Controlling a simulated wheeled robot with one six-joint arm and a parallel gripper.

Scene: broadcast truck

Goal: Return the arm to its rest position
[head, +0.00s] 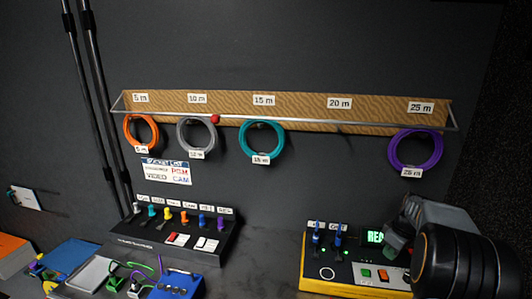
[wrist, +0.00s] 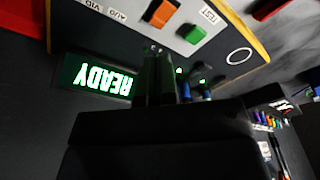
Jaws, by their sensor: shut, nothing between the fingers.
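My arm (head: 455,262) reaches in from the lower right in the head view and stands in front of the right side of the yellow-edged tester box (head: 318,284). In the wrist view my gripper (wrist: 160,75) is shut and empty, its dark fingers in front of the tester. The tester's green display (wrist: 97,78) reads READY, upside down in that view. In the head view the arm hides part of the display. I cannot tell whether the fingers touch the tester.
Coiled cables in orange (head: 128,134), grey, teal and purple (head: 394,150) hang on a labelled wall rail (head: 300,122). A patch panel (head: 150,247) with coloured plugs stands left of the tester. Trays and a blue box (head: 178,286) crowd the lower left. Bench between panel and tester looks clear.

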